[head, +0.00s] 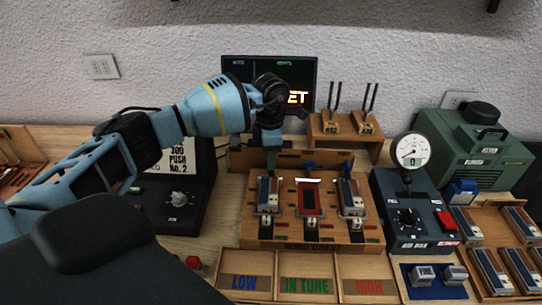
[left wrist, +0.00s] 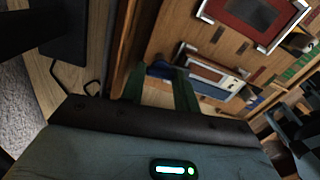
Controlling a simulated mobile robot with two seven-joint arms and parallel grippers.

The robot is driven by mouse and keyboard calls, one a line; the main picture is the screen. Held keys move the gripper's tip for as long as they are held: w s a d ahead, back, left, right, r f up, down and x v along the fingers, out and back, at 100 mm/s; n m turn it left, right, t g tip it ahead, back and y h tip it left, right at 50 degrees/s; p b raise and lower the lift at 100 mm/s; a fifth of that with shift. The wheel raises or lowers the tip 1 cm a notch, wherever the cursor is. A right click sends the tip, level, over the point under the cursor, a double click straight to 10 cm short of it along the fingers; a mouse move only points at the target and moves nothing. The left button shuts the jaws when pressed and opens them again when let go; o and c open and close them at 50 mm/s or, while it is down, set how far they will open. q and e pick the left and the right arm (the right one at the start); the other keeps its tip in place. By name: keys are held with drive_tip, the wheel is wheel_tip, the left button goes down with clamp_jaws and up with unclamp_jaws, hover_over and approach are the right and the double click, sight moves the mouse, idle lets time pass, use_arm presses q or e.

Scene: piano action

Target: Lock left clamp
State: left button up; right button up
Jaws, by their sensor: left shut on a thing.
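The wooden fixture (head: 262,233) stands in the middle of the table with three stations. A blue and silver block sits in the left station (head: 268,192); it also shows in the left wrist view (left wrist: 215,76). My left gripper (head: 271,162) points down at the back of the left station. Its green fingers (left wrist: 168,90) are shut on a blue piece (left wrist: 160,70), which looks like the left clamp's handle. The fingers hide most of it, and I cannot tell how far the clamp is turned. Blue handles for the middle (head: 309,165) and right (head: 347,166) stations stand beside it. My right gripper is not in view.
Trays marked LOW, IN TUNE and HIGH (head: 306,284) lie in front. An air box with a gauge (head: 410,149) stands right of the fixture, a black box with a knob (head: 178,199) left of it. A screen (head: 235,72) and a small wooden rack (head: 345,130) are behind.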

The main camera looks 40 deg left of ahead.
use_arm(q)
drive_tip(key=shift+r+m, duration=0.1)
drive_tip(key=shift+m, duration=0.7)
drive_tip(key=o, duration=1)
drive_tip(key=shift+r, duration=3.9)
drive_tip(key=shift+f, duration=0.1)
